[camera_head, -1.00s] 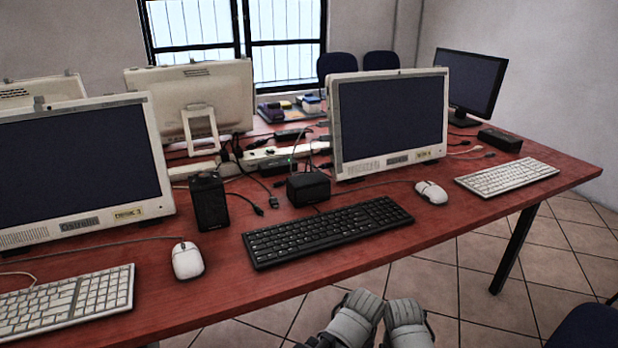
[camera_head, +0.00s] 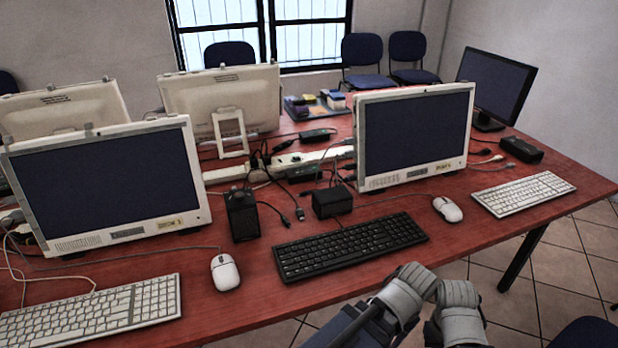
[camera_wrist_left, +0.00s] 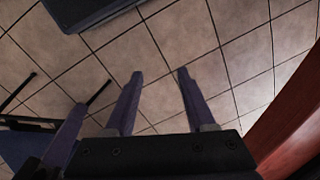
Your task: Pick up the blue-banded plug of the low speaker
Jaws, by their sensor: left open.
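The low speaker is most likely the low black box (camera_head: 332,203) behind the black keyboard, in the head view. A taller black speaker (camera_head: 242,216) stands to its left. Dark cable ends (camera_head: 299,213) lie on the table between the two. No blue band can be made out on any plug, so I cannot tell which plug belongs to the low speaker. My left gripper (camera_wrist_left: 160,74) shows in the left wrist view, its two fingers apart and empty above the tiled floor, with the red table edge to the right. My right gripper's fingers are not visible.
The black keyboard (camera_head: 350,246) and a white mouse (camera_head: 225,272) lie near the front edge of the table (camera_head: 262,308). A white power strip (camera_head: 312,158) with tangled cables runs behind the speakers. A monitor (camera_head: 415,138) stands close on the right, another (camera_head: 104,187) on the left.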

